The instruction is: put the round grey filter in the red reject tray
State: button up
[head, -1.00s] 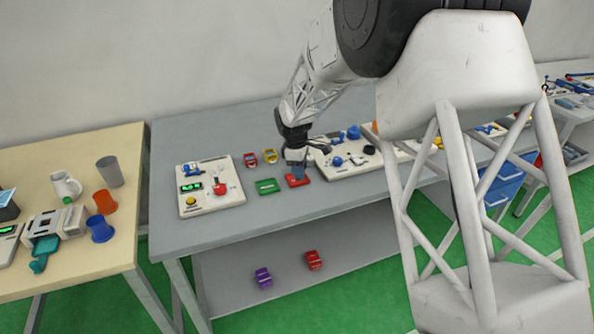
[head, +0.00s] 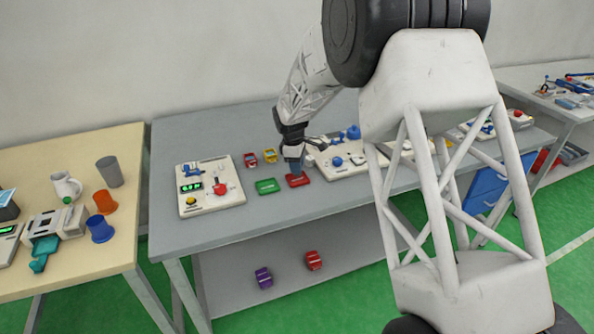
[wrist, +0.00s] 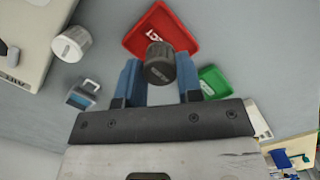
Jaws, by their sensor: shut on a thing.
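My gripper (head: 295,168) is over the red reject tray (head: 299,181) on the grey bench. In the wrist view, its blue fingers (wrist: 159,66) are shut on a dark grey round filter (wrist: 158,61) with a ribbed side. The filter shows in front of the red tray (wrist: 137,42), covering part of its near side. The tray's floor carries white lettering. I cannot tell how far the filter is above the tray. In the head view the filter is not clearly visible between the fingers.
A green tray (head: 266,187) lies just left of the red one. A white round part (wrist: 70,43) and a small grey-blue item (wrist: 83,94) lie near the gripper. A test board (head: 210,187) stands left, another (head: 345,158) right. Bare bench lies in front.

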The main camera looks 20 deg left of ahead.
jog(key=shift+f, duration=1.2)
jog(key=shift+f, duration=0.1)
jog(key=o, duration=0.9)
notch_tip(320, 180, up, 12)
jog(key=a, duration=0.1)
jog(key=shift+s+a, duration=0.15)
jog(key=shift+a, duration=0.05)
jog(key=shift+d, duration=0.1)
